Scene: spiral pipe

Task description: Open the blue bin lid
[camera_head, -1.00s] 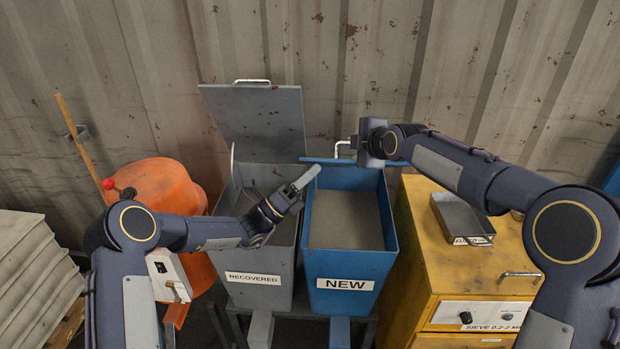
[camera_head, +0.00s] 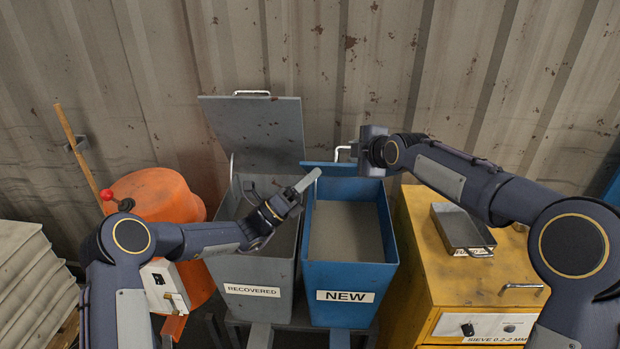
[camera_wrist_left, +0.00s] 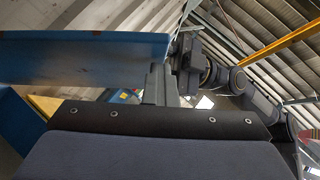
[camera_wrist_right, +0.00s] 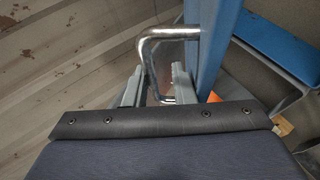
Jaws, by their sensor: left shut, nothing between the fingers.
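The blue bin (camera_head: 345,276), labelled NEW, stands open with grey contents visible. Its blue lid (camera_head: 330,168) is raised at the back, seen nearly edge-on, with a pale metal handle (camera_head: 342,153). My left gripper (camera_head: 312,181) is shut and empty, its fingertips at the left end of the lid. In the left wrist view its fingers (camera_wrist_left: 158,85) are beside a large blue panel (camera_wrist_left: 85,60); contact is unclear. My right gripper (camera_wrist_right: 157,85) is open, with the metal handle (camera_wrist_right: 150,45) between its fingers and the blue lid edge-on (camera_wrist_right: 212,45) beside them.
A grey bin (camera_head: 253,293) labelled RECOVERED, its lid (camera_head: 255,130) raised, adjoins on the left. A yellow cabinet (camera_head: 425,270) with a metal tray (camera_head: 462,228) stands right. An orange drum (camera_head: 155,198) is left. A corrugated wall (camera_head: 300,60) closes the back.

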